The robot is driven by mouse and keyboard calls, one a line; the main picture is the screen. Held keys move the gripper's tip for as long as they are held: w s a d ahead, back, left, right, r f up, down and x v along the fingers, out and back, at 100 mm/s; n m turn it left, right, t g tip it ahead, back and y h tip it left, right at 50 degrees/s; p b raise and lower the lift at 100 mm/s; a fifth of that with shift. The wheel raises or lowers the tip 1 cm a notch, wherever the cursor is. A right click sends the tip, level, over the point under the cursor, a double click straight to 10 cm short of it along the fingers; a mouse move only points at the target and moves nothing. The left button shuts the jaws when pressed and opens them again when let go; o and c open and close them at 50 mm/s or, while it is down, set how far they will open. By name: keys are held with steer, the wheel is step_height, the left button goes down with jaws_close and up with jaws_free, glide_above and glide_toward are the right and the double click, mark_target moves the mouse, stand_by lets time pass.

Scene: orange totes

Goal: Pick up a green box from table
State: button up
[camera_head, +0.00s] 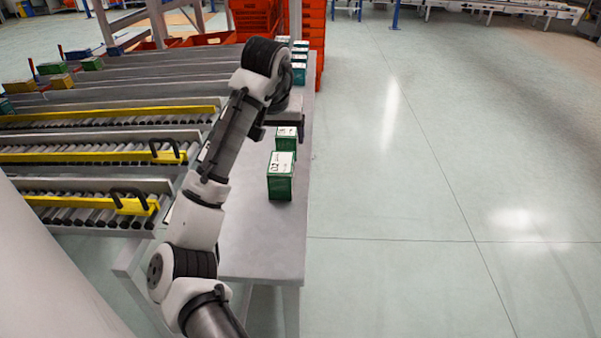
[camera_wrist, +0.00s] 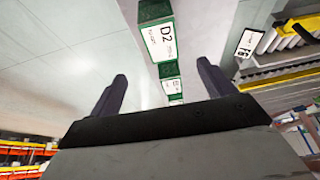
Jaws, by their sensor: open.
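A green box (camera_head: 280,185) with a white labelled top stands on the grey table (camera_head: 262,245) near its right edge. A second green box (camera_head: 287,145) stands just behind it. Farther back along the same edge are several more green boxes (camera_head: 298,74), partly behind my arm. In the wrist view a green box (camera_wrist: 149,11) marked D2 lies beyond the fingertips, with other green boxes in line with it. My gripper (camera_wrist: 162,77) is open, its two fingers wide apart with nothing between them. In the head view my wrist hangs above the table behind the near boxes, and the fingers are hard to see.
Roller lanes with yellow rails (camera_head: 95,153) and black handles adjoin the table on the left. Small coloured boxes (camera_head: 60,80) sit at the lanes' far left. Orange totes (camera_head: 312,35) are stacked behind the table. The floor (camera_head: 430,180) to the right is clear.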

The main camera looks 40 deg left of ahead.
mark_target(281, 163)
steer(key=x, duration=0.4)
steer(key=b+x, duration=0.1)
steer(key=x, duration=0.3)
steer(key=shift+s+f, duration=0.15)
steer(key=shift+f, duration=0.15)
steer(key=shift+p+x, duration=0.7)
steer(key=shift+x, duration=1.9)
steer(key=shift+s+f, duration=0.1)
steer(key=shift+f, duration=0.2)
steer(key=shift+c, duration=0.4)
steer(key=c, duration=1)
steer(key=shift+c, duration=0.3)
steer(key=shift+r, duration=0.15)
